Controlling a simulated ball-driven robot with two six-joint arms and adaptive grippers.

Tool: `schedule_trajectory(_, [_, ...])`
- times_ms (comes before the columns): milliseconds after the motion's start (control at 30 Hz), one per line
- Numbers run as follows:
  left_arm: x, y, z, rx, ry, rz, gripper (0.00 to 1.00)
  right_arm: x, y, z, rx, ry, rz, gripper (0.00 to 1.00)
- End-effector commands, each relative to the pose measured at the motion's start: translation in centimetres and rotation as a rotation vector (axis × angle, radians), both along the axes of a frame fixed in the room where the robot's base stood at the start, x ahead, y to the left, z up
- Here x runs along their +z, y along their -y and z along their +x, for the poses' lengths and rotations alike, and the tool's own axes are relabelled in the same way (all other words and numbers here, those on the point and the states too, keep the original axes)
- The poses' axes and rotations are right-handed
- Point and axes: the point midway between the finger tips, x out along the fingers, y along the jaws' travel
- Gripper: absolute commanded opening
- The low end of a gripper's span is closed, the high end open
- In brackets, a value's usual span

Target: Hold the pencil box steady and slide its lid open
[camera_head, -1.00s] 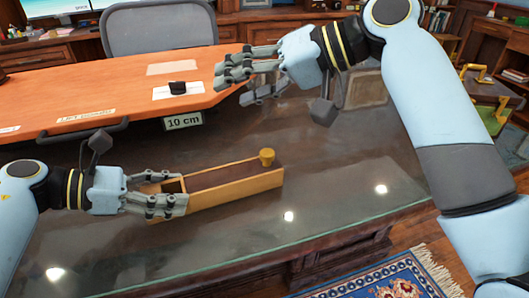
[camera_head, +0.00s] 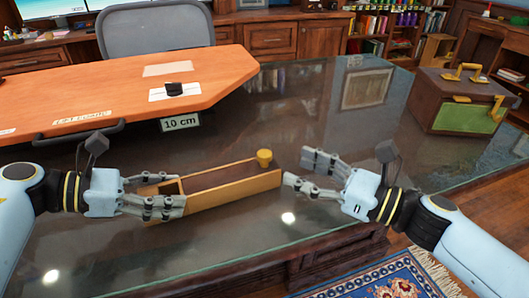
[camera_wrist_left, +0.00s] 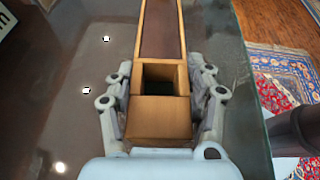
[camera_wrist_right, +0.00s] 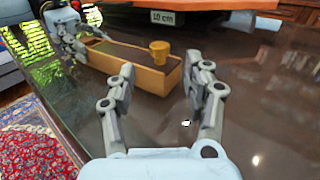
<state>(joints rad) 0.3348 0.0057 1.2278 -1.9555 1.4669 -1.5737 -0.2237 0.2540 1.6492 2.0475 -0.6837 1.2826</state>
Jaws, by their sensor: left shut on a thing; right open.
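The long wooden pencil box (camera_head: 235,191) lies on the glass-topped desk, with a dark sliding lid (camera_head: 218,176) and a yellow knob (camera_head: 264,156) at its right end. My left gripper (camera_head: 168,200) is shut on the box's left end. In the left wrist view, the fingers flank a plain wood end block (camera_wrist_left: 160,118), with a square dark opening between it and the lid (camera_wrist_left: 161,30). My right gripper (camera_head: 301,169) is open and empty, just right of the knob end. In the right wrist view the knob (camera_wrist_right: 159,52) shows beyond and between the spread fingers, untouched.
An orange board (camera_head: 120,88) carries a small black item (camera_head: 173,89) behind the box; a "10 cm" label (camera_head: 181,123) hangs at its edge. A dark case (camera_head: 455,108) with yellow handles stands at the far right. The desk around the box is clear.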

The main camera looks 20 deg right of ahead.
Motion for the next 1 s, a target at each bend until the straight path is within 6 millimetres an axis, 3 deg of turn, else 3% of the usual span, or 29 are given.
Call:
schedule_trajectory(200, [0.0, 0.0, 0.0, 0.001, 0.0, 0.001, 0.09, 0.1, -3.1, 3.8, 0.001, 0.003, 0.003, 0.51])
schedule_trajectory(400, [0.0, 0.0, 0.0, 0.001, 0.0, 0.001, 0.09, 0.1, -4.9, 6.1, 0.001, 0.002, 0.002, 0.51])
schedule_trajectory(800, [0.0, 0.0, 0.0, 0.001, 0.0, 0.001, 0.09, 0.1, -5.6, 6.8, 0.002, 0.002, -0.001, 0.51])
schedule_trajectory(1000, [0.0, 0.0, 0.0, 0.001, 0.0, 0.001, 0.09, 0.1, -5.6, 6.8, 0.002, 0.002, -0.001, 0.27])
